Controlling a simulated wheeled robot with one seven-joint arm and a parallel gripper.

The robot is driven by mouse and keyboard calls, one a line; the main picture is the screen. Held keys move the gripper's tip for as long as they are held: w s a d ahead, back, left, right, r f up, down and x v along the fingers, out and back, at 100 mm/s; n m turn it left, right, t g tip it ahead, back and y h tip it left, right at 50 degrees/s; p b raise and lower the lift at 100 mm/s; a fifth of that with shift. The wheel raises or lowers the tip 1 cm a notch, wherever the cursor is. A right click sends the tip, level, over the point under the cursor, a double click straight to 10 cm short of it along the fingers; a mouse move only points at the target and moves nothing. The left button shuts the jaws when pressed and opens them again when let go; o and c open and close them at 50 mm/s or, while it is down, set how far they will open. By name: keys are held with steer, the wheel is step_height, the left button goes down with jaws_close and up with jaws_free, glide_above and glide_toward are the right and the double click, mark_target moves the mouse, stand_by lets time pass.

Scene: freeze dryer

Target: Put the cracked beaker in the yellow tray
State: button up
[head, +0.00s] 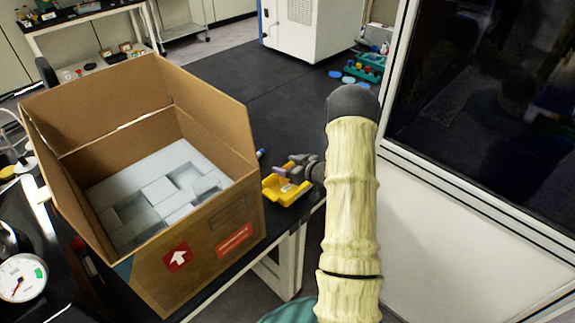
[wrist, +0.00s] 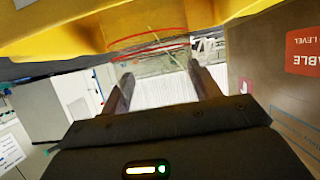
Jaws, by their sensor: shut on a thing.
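The yellow tray (head: 283,192) sits on the dark bench, just right of the cardboard box, in the head view. It also fills the top of the wrist view (wrist: 55,28). My gripper (head: 298,166) is right at the tray, over its far side. In the wrist view my gripper (wrist: 165,82) is shut on the clear beaker (wrist: 155,62), which has red rings and pale crack-like lines. The beaker overlaps the tray's yellow wall there; I cannot tell whether it touches the tray floor. The beaker is not clearly visible in the head view.
A large open cardboard box (head: 205,230) with white foam inserts stands left of the tray. A white cabinet with a dark window (head: 490,90) stands to the right. A teal rack (head: 365,66) with blue lids lies farther back. The dark bench (head: 285,100) behind the tray is mostly clear.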

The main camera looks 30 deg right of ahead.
steer(key=o, duration=1)
steer(key=shift+f, duration=0.1)
steer(key=shift+s+d+r, duration=0.1)
steer(key=shift+r, duration=0.1)
steer(key=b+v, duration=0.1)
steer(key=v, duration=1)
steer(key=shift+s+r, duration=0.2)
steer(key=shift+s, duration=0.15)
steer(key=shift+w, duration=0.2)
steer(key=shift+d, duration=0.15)
